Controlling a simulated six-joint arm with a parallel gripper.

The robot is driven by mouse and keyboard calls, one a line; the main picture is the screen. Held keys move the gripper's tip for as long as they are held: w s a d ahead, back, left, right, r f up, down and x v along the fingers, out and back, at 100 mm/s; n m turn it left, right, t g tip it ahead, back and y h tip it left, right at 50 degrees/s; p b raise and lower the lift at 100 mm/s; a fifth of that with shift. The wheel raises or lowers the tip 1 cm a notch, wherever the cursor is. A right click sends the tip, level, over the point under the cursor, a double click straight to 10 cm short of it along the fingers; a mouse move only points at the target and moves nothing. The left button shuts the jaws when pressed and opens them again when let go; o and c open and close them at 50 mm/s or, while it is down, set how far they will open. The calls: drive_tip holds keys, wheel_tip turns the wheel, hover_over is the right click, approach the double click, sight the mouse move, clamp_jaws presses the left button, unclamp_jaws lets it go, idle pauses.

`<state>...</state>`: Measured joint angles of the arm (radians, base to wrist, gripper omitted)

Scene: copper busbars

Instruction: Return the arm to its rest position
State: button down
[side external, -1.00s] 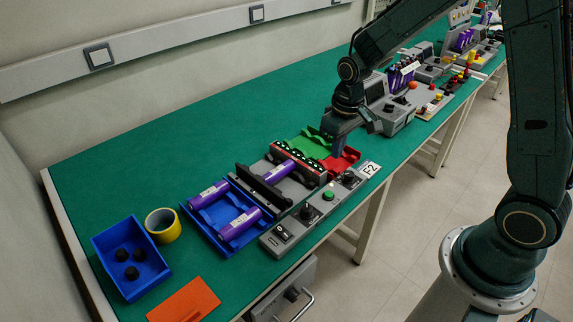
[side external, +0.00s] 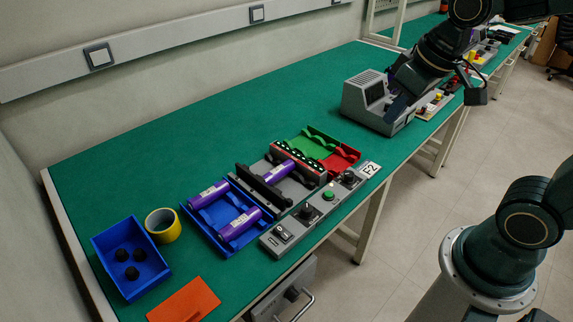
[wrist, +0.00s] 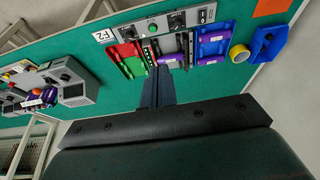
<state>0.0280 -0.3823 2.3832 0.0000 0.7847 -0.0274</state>
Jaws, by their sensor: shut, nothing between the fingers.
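My gripper (side external: 396,112) is shut and empty, raised at the back right in front of a grey console. In the wrist view its fingers (wrist: 157,88) are together and point toward the workstation from a distance. The workstation has a blue tray (side external: 198,231) with two purple cylinders (side external: 240,223), and a grey middle fixture (side external: 299,187) with another purple cylinder (side external: 275,172). Green (side external: 306,143) and red (side external: 345,159) bins stand at its right. Nothing is touching the gripper.
A grey console (side external: 363,97) stands close to my gripper. A control panel (side external: 310,214) runs along the front. A blue box (side external: 130,262) with black balls, yellow tape roll (side external: 162,226) and orange sheet (side external: 185,301) lie left. The back of the green table is clear.

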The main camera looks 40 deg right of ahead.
drive_tip(key=s+r+t, duration=0.1)
drive_tip(key=s+r, duration=0.1)
drive_tip(key=s, duration=0.5)
drive_tip(key=shift+s+a+r+t, duration=0.25)
drive_tip(key=shift+s+a+t, duration=0.05)
drive_tip(key=shift+s+a, duration=0.1)
idle(3.3)
